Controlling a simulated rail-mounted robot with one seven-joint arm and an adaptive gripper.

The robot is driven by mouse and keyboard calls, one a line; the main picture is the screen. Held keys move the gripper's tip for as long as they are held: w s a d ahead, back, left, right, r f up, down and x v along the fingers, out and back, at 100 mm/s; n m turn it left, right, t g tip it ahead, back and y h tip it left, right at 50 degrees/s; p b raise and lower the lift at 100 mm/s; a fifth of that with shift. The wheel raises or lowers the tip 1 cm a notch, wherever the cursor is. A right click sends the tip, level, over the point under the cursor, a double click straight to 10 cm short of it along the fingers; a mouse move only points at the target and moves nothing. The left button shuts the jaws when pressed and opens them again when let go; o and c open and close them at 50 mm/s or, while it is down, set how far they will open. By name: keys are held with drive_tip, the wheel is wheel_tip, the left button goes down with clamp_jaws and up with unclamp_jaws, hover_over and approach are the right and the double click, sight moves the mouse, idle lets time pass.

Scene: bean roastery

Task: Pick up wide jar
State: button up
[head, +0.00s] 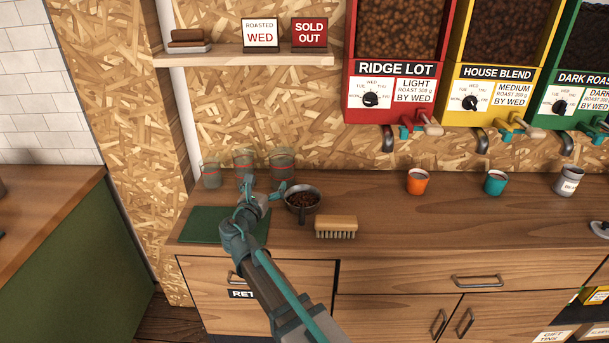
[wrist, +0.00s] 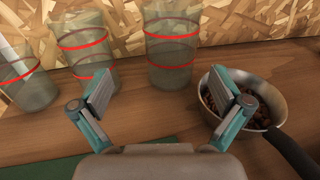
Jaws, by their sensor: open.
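Three clear jars with red bands stand in a row at the back of the counter: a left jar (head: 211,176), a middle jar (head: 243,161) and a right jar (head: 283,160). In the wrist view they are the left jar (wrist: 28,88), the middle jar (wrist: 86,55) and the right jar (wrist: 172,50). I cannot tell for certain which is the wide jar. My gripper (head: 263,188) is open and empty, in front of the jars. In the wrist view, my gripper (wrist: 162,95) has its fingers spread, with the right jar beyond the gap.
A metal pan of beans (head: 302,207) stands close to my right finger; its handle (wrist: 292,152) points toward the front. A brush (head: 336,223) lies right of it. A green mat (head: 195,226) lies left. Orange (head: 418,183) and teal (head: 495,184) cups stand farther right.

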sight(286, 158)
drive_tip(key=shift+d+r, duration=0.1)
drive_tip(key=shift+d, duration=0.85)
drive_tip(key=shift+w+d, duration=0.15)
drive_tip(key=shift+w, duration=0.15)
drive_tip(key=p+x, duration=0.2)
drive_tip(key=x, duration=0.8)
drive_tip(key=shift+w, duration=0.1)
drive_tip(key=shift+c, duration=0.2)
drive_tip(key=shift+r, duration=0.1)
drive_tip(key=c, duration=1)
